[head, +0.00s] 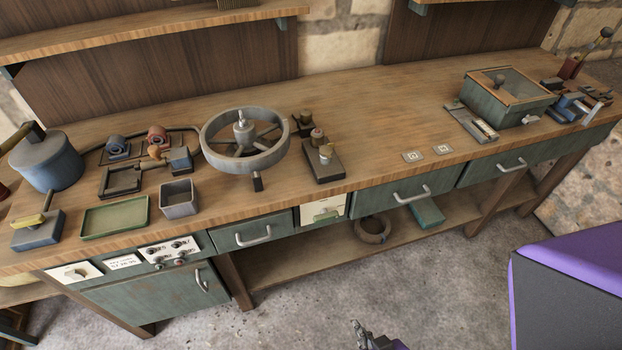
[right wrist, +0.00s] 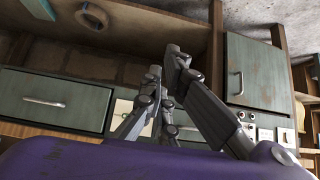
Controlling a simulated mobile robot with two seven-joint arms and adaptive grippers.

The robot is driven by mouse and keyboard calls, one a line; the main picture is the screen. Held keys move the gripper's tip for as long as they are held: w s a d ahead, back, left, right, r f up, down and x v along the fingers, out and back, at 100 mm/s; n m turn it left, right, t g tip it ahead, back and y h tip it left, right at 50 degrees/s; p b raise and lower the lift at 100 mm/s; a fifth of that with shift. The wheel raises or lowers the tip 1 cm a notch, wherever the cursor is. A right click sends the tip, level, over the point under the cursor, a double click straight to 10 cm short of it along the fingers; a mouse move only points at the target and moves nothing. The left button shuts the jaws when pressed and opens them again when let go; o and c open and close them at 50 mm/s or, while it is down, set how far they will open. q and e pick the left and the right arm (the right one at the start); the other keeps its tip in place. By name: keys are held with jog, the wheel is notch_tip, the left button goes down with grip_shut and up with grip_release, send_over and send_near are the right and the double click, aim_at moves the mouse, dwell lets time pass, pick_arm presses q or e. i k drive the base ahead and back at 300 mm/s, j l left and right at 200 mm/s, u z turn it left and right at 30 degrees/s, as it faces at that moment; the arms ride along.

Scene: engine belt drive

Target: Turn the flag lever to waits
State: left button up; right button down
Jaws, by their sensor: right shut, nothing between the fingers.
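No part here is clearly labelled as the flag lever, and no "waits" mark is readable. A white plate with a small pointer knob (head: 76,272) is on the bench front at the far left. A white and green panel (head: 323,211) sits between two drawers. A yellow-handled lever on a blue block (head: 37,229) stands on the bench top at the left. My right gripper (head: 362,334) is low in front of the bench, over the floor, apart from all of these. Its fingers are shut and empty in the right wrist view (right wrist: 164,62). My left gripper is out of view.
The wooden bench top (head: 390,130) carries a large handwheel (head: 245,142), a green tray (head: 115,217), a blue-grey pot (head: 47,162) and a lidded box (head: 507,98). Drawer handles (head: 412,194) stick out in front. The floor (head: 300,310) before the bench is clear.

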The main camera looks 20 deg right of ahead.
aim_at(325, 215)
jog(key=k+z, duration=0.1)
jog(key=k, duration=0.35)
jog(key=z, duration=1.55)
